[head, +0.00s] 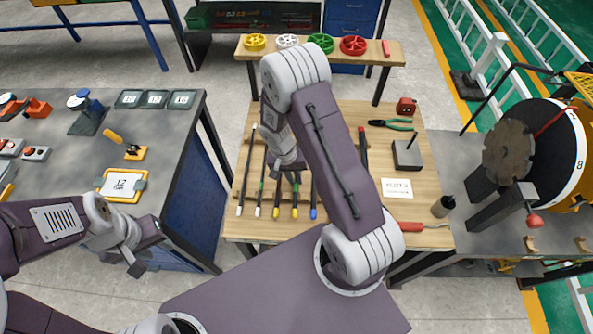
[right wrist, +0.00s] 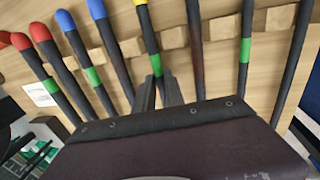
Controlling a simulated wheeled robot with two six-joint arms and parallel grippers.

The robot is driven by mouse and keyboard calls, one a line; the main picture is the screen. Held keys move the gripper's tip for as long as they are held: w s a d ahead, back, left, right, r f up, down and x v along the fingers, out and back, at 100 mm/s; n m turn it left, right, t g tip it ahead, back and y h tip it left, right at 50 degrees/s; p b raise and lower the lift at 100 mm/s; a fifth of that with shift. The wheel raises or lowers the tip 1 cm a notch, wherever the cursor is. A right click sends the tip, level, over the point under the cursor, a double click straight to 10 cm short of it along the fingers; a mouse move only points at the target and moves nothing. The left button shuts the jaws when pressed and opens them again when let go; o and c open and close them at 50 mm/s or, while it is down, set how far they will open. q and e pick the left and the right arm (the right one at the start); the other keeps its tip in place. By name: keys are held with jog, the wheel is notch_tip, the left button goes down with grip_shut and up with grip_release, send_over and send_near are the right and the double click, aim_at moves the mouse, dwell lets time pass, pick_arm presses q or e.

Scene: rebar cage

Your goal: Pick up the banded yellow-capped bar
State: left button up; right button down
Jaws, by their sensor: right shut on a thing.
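The banded yellow-capped bar (head: 295,199) is a dark rod with a yellow end and a green band, lying among similar bars on the wooden table. In the right wrist view the bar (right wrist: 148,35) runs down between the fingers of my right gripper (right wrist: 160,95), which is shut on it just past the green band. I cannot tell whether it is clear of its rest. In the head view my right arm hides its far end. A plain yellow-capped bar (head: 277,200) lies beside it. My left gripper (head: 136,267) hangs low at the left, apart from the bars; its jaws are unclear.
White-capped bars (head: 241,202) lie to the left and a blue-capped bar (head: 313,203) to the right. Notched wooden strips (right wrist: 172,38) support the bars.

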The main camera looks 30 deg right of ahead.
jog(key=shift+w+r, duration=0.1)
jog(key=shift+r, duration=0.4)
jog(key=r, duration=0.3)
jog(key=shift+s+r+b, duration=0.25)
jog(key=shift+s+b, duration=0.15)
jog(key=s+d+r+b, duration=0.1)
jog(key=s+r, duration=0.6)
jog(key=s, duration=0.4)
notch_tip(320, 180, up, 10)
jog(key=p, duration=0.9)
jog(key=shift+d+f, duration=0.15)
jog(key=shift+f, duration=0.05)
